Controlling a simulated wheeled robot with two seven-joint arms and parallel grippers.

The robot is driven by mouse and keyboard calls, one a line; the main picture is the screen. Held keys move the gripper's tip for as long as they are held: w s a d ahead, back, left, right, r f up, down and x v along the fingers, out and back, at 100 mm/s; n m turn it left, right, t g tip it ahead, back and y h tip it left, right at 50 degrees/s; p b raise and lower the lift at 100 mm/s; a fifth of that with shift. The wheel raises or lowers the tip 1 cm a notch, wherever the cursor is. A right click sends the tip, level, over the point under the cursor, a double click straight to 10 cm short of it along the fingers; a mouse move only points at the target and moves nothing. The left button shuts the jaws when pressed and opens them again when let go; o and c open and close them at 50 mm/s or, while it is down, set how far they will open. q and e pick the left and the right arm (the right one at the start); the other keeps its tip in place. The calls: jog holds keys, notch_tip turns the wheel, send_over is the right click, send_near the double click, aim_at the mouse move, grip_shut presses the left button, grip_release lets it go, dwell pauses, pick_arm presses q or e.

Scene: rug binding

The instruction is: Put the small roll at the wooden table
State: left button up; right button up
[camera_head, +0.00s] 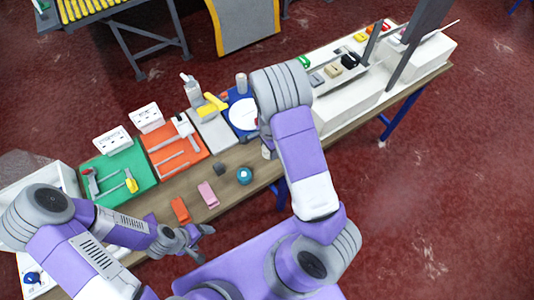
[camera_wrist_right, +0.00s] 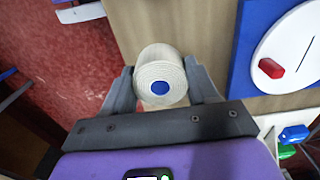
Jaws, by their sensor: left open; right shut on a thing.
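A small cream roll (camera_wrist_right: 152,62) with a blue core is between the fingers of my right gripper (camera_wrist_right: 160,88), which is shut on it. In the head view my right arm hides most of that gripper, at the front edge of the wooden table (camera_head: 190,183). In the wrist view the roll is over or beside the table's bare wood (camera_wrist_right: 210,30), near its edge; I cannot tell whether it touches. My left gripper (camera_head: 201,242) is open and empty, in front of the table's left part.
On the table are a teal round object (camera_head: 244,175), a pink block (camera_head: 208,195), an orange-red block (camera_head: 180,210) and a dark block (camera_head: 220,168). Green (camera_head: 118,165) and orange (camera_head: 160,158) trays lie behind. A blue board with a white disc (camera_wrist_right: 285,50) is right of the roll.

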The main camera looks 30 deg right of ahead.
aim_at(269, 162)
jog(key=shift+f, duration=3.35)
jog(key=shift+f+b, duration=0.2)
jog(key=shift+b, duration=0.15)
jog(key=o, duration=1.1)
jog(key=shift+c, duration=0.2)
jog(key=shift+r, duration=0.15)
